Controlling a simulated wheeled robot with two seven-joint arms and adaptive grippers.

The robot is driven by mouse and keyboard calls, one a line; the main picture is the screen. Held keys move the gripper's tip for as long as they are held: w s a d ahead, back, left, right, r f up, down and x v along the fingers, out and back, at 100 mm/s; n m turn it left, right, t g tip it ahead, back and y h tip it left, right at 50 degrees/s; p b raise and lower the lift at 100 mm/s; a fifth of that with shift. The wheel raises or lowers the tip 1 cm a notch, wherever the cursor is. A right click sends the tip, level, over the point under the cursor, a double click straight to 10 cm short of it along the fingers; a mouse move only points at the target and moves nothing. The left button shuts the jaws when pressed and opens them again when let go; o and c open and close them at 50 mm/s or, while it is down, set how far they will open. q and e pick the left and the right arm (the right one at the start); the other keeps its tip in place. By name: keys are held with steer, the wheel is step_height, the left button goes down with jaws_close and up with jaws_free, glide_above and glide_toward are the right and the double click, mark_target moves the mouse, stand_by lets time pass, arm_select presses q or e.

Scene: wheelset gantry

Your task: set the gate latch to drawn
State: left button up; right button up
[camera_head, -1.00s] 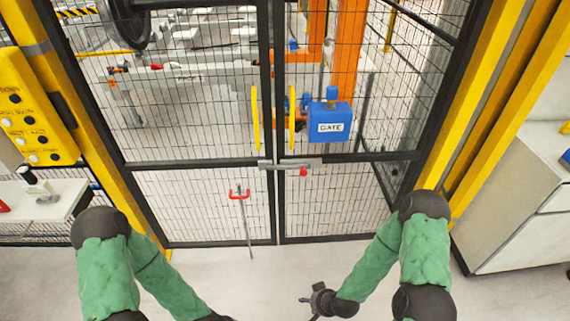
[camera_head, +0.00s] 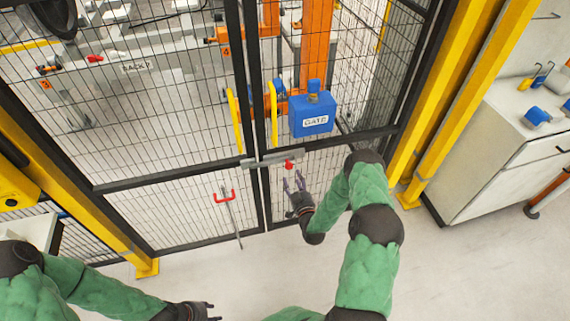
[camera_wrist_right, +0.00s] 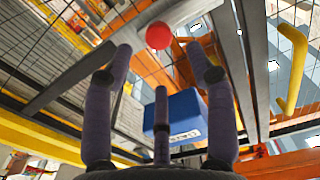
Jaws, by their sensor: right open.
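The gate latch (camera_head: 270,158) is a grey bar across the meeting edges of the two mesh gate leaves, with a red knob (camera_head: 289,164) at its right part. My right gripper (camera_head: 293,180) is open and empty, just below the knob with its fingers pointing up toward it. In the right wrist view the red knob (camera_wrist_right: 159,35) shows above and between the spread fingertips (camera_wrist_right: 159,55), apparently not gripped. My left gripper (camera_head: 212,311) is low in the head view, away from the gate; its jaw opening is unclear.
A blue box marked GATE (camera_head: 312,122) is on the right leaf above the latch. Yellow handles (camera_head: 273,112) flank the gap. A red-handled rod (camera_head: 225,197) is at the left leaf. A white cabinet (camera_head: 500,150) stands right. The floor before the gate is clear.

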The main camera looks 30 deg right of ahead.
mark_target(289, 167)
steer(key=b+x, duration=0.1)
steer(key=x, duration=0.7)
steer(key=shift+w, duration=0.2)
steer(key=shift+c, duration=0.2)
